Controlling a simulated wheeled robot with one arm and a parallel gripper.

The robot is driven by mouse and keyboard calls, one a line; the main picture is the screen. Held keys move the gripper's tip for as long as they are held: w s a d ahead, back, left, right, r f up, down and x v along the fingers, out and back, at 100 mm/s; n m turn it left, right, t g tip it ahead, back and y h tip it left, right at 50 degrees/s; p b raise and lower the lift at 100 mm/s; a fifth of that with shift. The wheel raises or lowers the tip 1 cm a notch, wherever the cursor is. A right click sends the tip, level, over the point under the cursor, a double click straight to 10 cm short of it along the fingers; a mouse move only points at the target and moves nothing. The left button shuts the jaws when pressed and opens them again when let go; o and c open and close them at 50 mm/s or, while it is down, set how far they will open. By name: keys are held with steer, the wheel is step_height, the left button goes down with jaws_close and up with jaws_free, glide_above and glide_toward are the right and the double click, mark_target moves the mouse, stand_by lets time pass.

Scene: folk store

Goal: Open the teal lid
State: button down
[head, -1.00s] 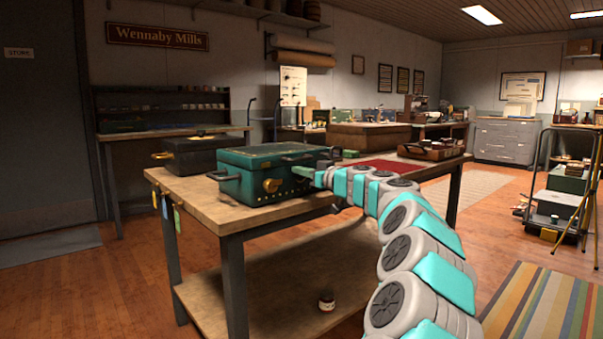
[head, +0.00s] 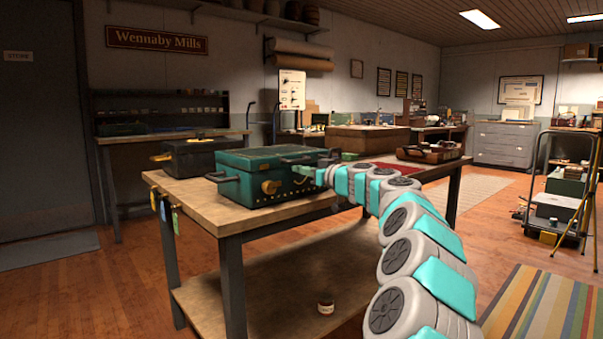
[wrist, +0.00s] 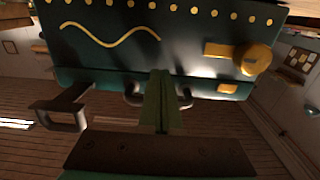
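The teal chest (head: 240,183) stands on the near workbench, with a gold latch (head: 270,187) on its front and a dark side handle (head: 222,177). Its teal lid (head: 268,155) lies flat and looks closed. My gripper (head: 316,175) is at the chest's right front end. In the wrist view, the gripper fingers (wrist: 161,105) are together over the middle of a small curved handle (wrist: 131,95) by the lid's edge; both handle ends show beside them. The fingers hide the grip itself. The gold latch (wrist: 252,58) is to the right there.
A black case (head: 195,157) stands behind the chest on the workbench (head: 200,200). A brown tray (head: 428,152) and a red mat (head: 392,168) are on its far right. A cart (head: 560,205) stands at far right. The wooden floor (head: 130,270) at front left is clear.

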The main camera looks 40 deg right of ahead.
steer(key=shift+r, duration=0.9)
steer(key=shift+p, duration=0.3)
steer(key=shift+r+p, duration=0.5)
steer(key=shift+r, duration=0.8)
steer(key=shift+w+r+p, duration=0.2)
steer(key=shift+r+p, duration=0.45)
steer(key=shift+r, duration=0.65)
